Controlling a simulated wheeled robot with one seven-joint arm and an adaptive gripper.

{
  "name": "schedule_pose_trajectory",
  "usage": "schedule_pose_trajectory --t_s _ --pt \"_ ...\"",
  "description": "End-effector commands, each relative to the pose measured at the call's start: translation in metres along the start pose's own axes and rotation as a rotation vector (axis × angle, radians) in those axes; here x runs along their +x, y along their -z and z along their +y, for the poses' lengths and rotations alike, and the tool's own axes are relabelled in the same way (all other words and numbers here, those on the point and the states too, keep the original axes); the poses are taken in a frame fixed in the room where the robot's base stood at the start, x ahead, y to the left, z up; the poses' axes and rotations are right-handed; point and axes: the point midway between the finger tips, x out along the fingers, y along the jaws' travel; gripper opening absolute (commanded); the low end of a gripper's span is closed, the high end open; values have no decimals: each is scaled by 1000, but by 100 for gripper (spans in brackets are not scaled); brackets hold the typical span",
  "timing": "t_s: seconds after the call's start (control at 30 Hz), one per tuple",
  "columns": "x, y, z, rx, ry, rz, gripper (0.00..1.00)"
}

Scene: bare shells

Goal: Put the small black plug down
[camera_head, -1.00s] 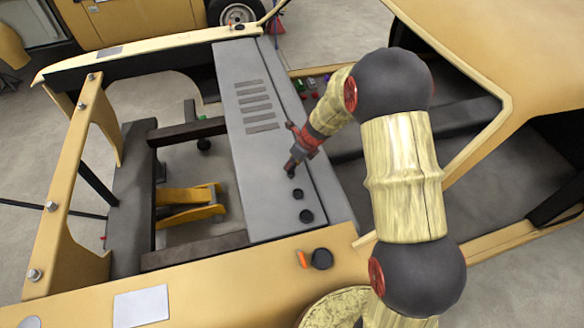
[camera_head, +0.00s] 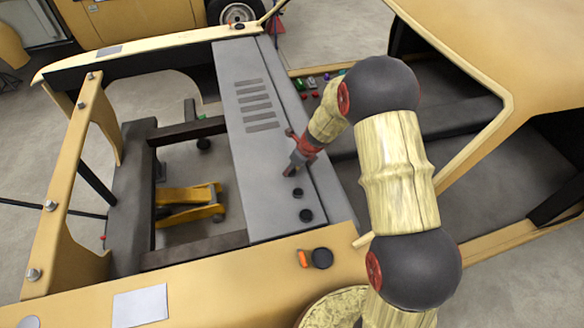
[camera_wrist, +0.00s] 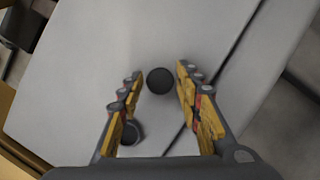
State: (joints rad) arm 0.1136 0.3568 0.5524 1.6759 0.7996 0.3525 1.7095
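My gripper (camera_head: 290,172) is low over the grey panel (camera_head: 240,150), just behind two black round caps in the head view. In the wrist view my gripper (camera_wrist: 160,75) is open, with a clear gap on both sides of the small black plug (camera_wrist: 160,80). The plug appears as a dark disc on the panel between the fingertips, touching neither finger. A black cap (camera_wrist: 130,132) shows by the left finger; in the head view the two caps (camera_head: 297,193) (camera_head: 306,216) stand in a line towards the front.
A larger black knob (camera_head: 322,258) and an orange piece (camera_head: 303,259) sit on the yellow body edge in front. A slotted vent (camera_head: 255,108) lies behind my gripper. An open bay with a yellow jack (camera_head: 190,203) is left of the panel. Small coloured items (camera_head: 312,85) lie beyond.

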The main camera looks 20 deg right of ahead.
Motion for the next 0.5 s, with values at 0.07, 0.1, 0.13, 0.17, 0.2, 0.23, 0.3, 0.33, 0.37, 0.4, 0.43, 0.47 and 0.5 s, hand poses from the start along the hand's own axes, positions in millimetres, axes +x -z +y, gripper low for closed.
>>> schedule_pose_trajectory --t_s 0.07,0.1,0.13,0.17,0.2,0.23,0.3,0.33,0.37,0.4,0.43,0.47,0.5 --pt "0 0 0 0 0 0 41" --pt "0 0 0 0 0 0 43" --pt "0 0 0 0 0 0 44" --pt "0 0 0 0 0 0 44" --pt "0 0 0 0 0 0 44" --pt "0 0 0 0 0 0 44" --pt "0 0 0 0 0 0 44" --pt "0 0 0 0 0 0 44" --pt "0 0 0 0 0 0 44" --pt "-1 0 0 0 0 0 44" --pt "-2 -1 0 -1 0 0 44" --pt "-4 -2 0 -1 0 0 44" --pt "-6 -3 0 -1 0 0 44"
